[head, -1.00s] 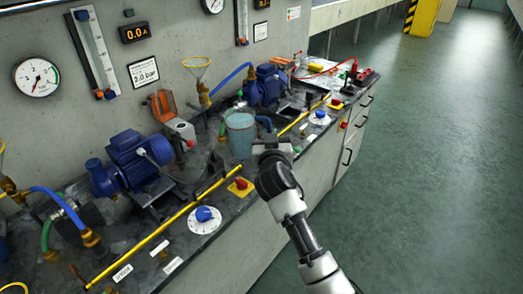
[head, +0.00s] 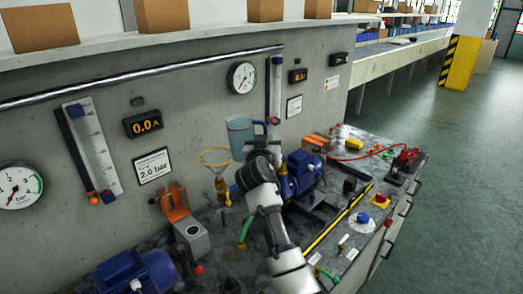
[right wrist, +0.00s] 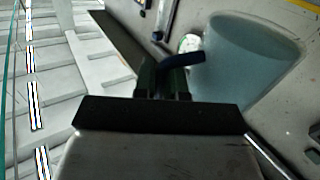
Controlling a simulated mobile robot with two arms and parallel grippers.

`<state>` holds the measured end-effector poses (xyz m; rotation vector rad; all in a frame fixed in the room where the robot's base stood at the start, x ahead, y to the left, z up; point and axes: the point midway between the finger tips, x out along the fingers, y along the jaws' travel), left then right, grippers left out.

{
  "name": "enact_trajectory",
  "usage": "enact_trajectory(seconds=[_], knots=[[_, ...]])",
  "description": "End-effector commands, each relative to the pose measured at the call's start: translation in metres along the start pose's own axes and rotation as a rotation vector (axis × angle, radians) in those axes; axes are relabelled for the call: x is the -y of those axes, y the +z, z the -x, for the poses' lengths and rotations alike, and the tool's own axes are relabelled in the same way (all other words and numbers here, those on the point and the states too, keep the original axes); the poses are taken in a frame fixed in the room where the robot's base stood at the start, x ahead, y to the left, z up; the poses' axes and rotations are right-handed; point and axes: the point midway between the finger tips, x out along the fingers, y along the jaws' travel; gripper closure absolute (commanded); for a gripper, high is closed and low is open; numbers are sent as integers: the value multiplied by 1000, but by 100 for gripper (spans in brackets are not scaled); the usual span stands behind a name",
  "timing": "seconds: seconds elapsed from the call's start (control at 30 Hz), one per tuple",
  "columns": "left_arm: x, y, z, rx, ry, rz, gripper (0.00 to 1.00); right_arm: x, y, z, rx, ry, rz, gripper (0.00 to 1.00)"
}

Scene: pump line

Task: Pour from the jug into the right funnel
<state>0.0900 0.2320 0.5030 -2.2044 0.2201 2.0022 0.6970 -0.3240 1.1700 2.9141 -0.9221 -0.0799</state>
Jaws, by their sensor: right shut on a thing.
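The jug (head: 238,138) is a pale blue, see-through vessel with a dark blue handle. In the head view it is held up in front of the wall and looks about upright. My right gripper (head: 263,146) is shut on its handle; the grip also shows in the right wrist view (right wrist: 166,80), with the jug (right wrist: 245,65) to the right of the fingers. The right funnel (head: 216,156) has a yellow rim and stands just left of and below the jug in the picture. Whether the jug overlaps it in depth is hard to tell. The jug's contents are hidden. My left gripper is out of view.
Blue pumps (head: 302,172) (head: 138,272) stand on the bench right and left of my arm. An orange-flapped grey block (head: 190,232) is left of the funnel. Gauges and a digital display (head: 146,123) are on the wall behind. A red cable lies at the right.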

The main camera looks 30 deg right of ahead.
Motion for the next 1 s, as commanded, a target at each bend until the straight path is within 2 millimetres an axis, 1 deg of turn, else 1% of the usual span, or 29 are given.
enact_trajectory(seconds=[0.03,0.1,0.27,0.43,0.7,0.9,1.0], knots=[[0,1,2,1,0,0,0,-1,-5,-1,-3,4,-3,100],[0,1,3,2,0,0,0,-2,-6,-2,-1,8,-1,100],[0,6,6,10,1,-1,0,-3,-2,-2,4,11,20,100],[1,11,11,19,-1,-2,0,-4,11,-2,16,10,75,100],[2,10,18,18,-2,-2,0,-5,34,-2,35,10,173,100],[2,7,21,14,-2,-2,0,-6,46,-1,45,10,218,100],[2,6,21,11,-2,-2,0,-6,49,-1,47,10,229,100]])
